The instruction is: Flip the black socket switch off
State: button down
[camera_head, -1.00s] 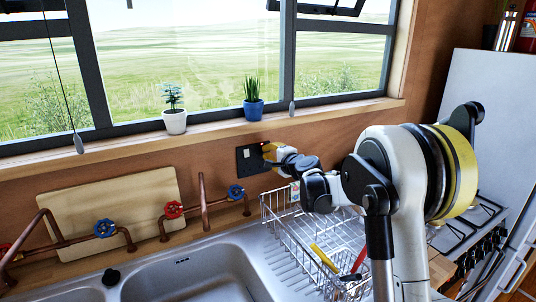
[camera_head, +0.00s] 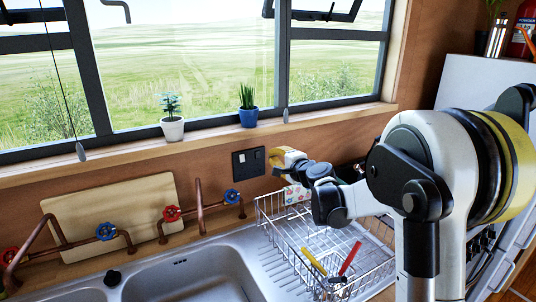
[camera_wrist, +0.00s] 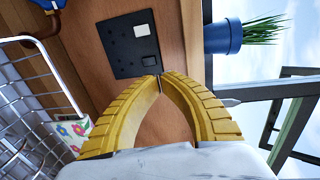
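The black socket (camera_head: 248,162) is a dark plate on the wood wall below the window sill. My gripper (camera_head: 274,157) is just right of the socket in the head view. In the wrist view, its yellow fingers (camera_wrist: 159,77) meet at the tips, holding nothing, close to the plate's edge beside the smaller switch. I cannot tell whether the tips touch the wall.
A wire dish rack (camera_head: 300,235) stands below the arm, with a flowered item (camera_wrist: 72,128) near my gripper. A blue pot (camera_head: 248,116) and a white pot (camera_head: 172,128) stand on the sill. Copper pipes (camera_head: 200,208) with valves are left of the socket.

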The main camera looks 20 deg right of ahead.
jog(key=shift+s+d+r+p, duration=0.15)
jog(key=shift+s+r, duration=0.15)
jog(key=shift+s, duration=0.25)
jog(key=shift+s+d+r+p, duration=0.1)
jog(key=shift+s+r, duration=0.2)
jog(key=shift+s, duration=0.3)
jog(key=shift+s+d+r+p, duration=0.15)
jog(key=shift+s+r, duration=0.15)
jog(key=shift+s, duration=0.25)
